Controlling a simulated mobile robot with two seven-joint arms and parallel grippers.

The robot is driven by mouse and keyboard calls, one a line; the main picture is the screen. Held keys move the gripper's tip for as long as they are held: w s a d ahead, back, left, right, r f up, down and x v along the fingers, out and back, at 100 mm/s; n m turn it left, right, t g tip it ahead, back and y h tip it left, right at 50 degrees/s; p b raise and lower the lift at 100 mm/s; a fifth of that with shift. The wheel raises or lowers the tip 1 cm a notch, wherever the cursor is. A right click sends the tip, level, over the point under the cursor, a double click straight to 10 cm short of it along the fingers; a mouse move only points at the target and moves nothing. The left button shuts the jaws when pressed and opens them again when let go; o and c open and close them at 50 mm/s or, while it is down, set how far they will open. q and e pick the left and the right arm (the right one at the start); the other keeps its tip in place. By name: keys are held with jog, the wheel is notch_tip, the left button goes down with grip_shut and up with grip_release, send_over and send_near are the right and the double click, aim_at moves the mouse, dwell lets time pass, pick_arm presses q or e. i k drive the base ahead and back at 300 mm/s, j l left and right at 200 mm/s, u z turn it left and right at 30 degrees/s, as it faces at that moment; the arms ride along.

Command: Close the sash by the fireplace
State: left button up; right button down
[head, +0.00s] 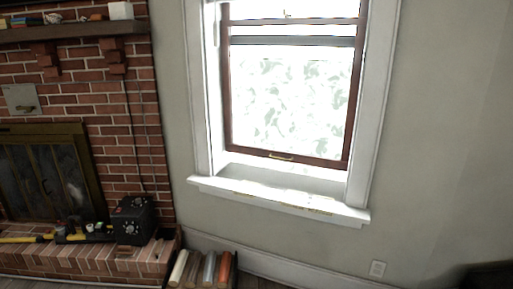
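The window sash (345,125) has a dark brown frame and bright glass, and it sits inside a white window casing (381,90) to the right of the fireplace. A small brass-coloured pull (281,156) is on its bottom rail. The bottom rail appears a little above the white sill (270,197), with a bright strip between them. Two cross rails show apart near the top of the window, with a small latch (287,14) above the upper one. Neither of my grippers is in view.
The brick fireplace (125,98) with its mantel (75,31) is at left. A black box with dials (133,220) and a yellow-handled tool (25,238) are on the hearth. The wall at right is bare except for an outlet (377,269).

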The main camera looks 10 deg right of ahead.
aim_at(342, 165)
jog(key=i+l+u, duration=0.15)
jog(key=i, duration=0.3)
jog(key=i+l+u, duration=0.1)
jog(key=i+l, duration=0.15)
jog(key=i, duration=0.2)
jog(key=i+l+u, duration=0.15)
jog(key=i+l, duration=0.15)
jog(key=i, duration=0.15)
